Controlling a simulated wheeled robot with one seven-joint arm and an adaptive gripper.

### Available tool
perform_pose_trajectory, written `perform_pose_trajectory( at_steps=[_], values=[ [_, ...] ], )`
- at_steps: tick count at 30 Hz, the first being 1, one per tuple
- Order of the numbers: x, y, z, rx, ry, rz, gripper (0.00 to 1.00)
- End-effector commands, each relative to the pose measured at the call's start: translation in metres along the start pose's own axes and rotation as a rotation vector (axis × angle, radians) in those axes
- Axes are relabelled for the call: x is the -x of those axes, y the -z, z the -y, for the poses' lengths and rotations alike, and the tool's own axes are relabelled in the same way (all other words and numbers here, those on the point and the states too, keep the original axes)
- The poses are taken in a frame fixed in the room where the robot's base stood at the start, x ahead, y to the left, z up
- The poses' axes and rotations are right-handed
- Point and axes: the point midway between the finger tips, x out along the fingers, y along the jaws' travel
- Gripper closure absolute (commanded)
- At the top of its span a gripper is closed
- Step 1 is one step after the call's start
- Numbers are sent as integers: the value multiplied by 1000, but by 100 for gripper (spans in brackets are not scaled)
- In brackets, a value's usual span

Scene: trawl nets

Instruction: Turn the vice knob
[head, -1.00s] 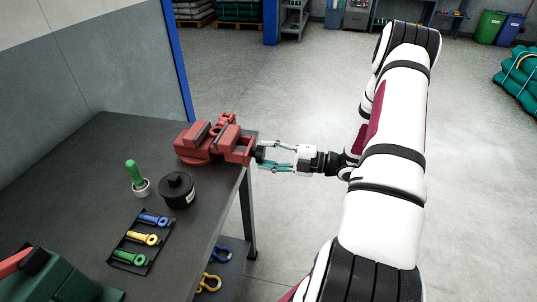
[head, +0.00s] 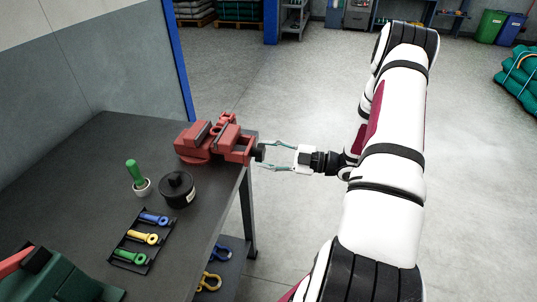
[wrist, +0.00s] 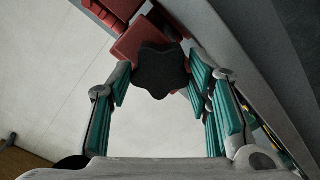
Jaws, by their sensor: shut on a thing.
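The red vice (head: 208,142) stands on the far right corner of the dark workbench. Its black knob (head: 259,153) faces right, out past the bench edge. In the wrist view the knob (wrist: 160,70) is a dark, lobed shape in front of the red vice body (wrist: 148,38). My gripper (head: 262,154) reaches in from the right, level with the knob. Its teal-padded fingers (wrist: 160,82) lie on both sides of the knob and are shut on it. The exact contact spots are hard to see.
On the bench (head: 105,165) stand a black round container (head: 177,190), a green-handled tool in a white cup (head: 136,178) and a black tray (head: 122,265) with blue, yellow and green pieces. Shackles (head: 212,280) lie on a lower shelf. The floor at right is open.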

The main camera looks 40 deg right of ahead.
Motion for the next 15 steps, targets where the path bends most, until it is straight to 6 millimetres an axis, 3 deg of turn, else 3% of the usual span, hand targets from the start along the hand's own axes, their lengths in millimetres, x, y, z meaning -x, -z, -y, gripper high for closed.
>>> perform_pose_trajectory(
  at_steps=[9,10,12,15],
  values=[
    [4,-2,3,-6,5,10,83],
    [4,-2,3,-6,5,10,52],
    [3,-2,3,-5,5,9,37],
    [2,-1,2,-4,4,6,34]
  ],
)
